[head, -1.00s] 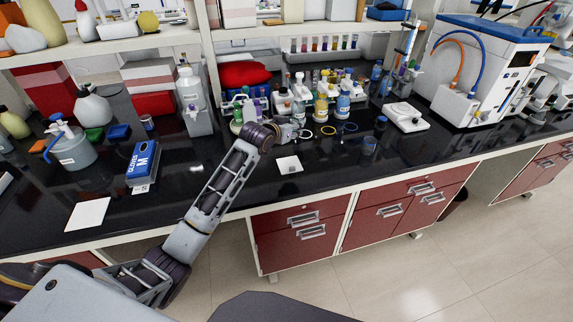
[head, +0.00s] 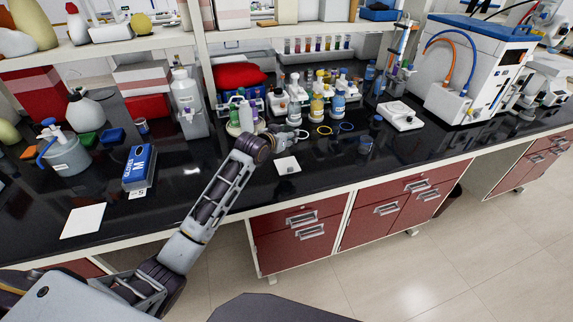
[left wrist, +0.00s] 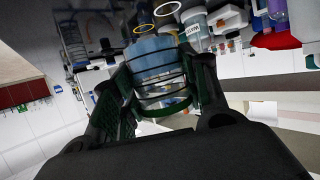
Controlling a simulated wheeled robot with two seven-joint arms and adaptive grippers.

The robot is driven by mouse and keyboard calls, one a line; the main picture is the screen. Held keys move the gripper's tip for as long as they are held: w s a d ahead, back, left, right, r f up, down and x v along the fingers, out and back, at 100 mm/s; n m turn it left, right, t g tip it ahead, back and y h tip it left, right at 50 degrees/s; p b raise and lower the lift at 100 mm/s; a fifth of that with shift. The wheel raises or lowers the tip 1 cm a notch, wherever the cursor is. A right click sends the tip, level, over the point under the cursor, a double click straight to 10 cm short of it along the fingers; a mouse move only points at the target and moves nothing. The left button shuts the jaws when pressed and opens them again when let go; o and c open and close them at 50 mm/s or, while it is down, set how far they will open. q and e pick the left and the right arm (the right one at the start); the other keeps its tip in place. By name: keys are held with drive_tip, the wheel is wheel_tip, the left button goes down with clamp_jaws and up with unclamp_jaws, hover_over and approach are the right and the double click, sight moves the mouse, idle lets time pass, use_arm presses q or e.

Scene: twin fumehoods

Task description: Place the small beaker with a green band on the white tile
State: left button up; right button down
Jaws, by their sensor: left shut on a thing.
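In the left wrist view a small clear, bluish beaker (left wrist: 155,62) with a green band sits between the two fingers of my left gripper (left wrist: 160,90). The gripper is shut on it, with a finger on each side. In the head view my left gripper (head: 286,138) is over the bench in front of the bottles, just behind a small white square tile (head: 287,166). The beaker is too small there to make out clearly. The tile lies flat near the bench's front edge with a small dark mark on it. My right gripper is not in view.
Several bottles (head: 316,108) stand behind the gripper. A yellow ring (head: 324,129) and a blue ring (head: 346,127) lie to its right, with another small beaker (head: 366,146) nearby. A larger white sheet (head: 82,221) and a blue glove box (head: 140,167) lie left.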

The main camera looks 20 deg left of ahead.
use_arm(q)
drive_tip(key=shift+f, duration=3.1)
drive_tip(key=shift+f+p, duration=0.3)
drive_tip(key=shift+f, duration=1.55)
drive_tip(key=shift+f, duration=0.15)
drive_tip(key=o, duration=1.2)
drive_tip(key=shift+c, duration=0.2)
drive_tip(key=shift+r+v, duration=0.2)
drive_tip(key=shift+v, duration=5.85)
drive_tip(key=shift+f, duration=0.1)
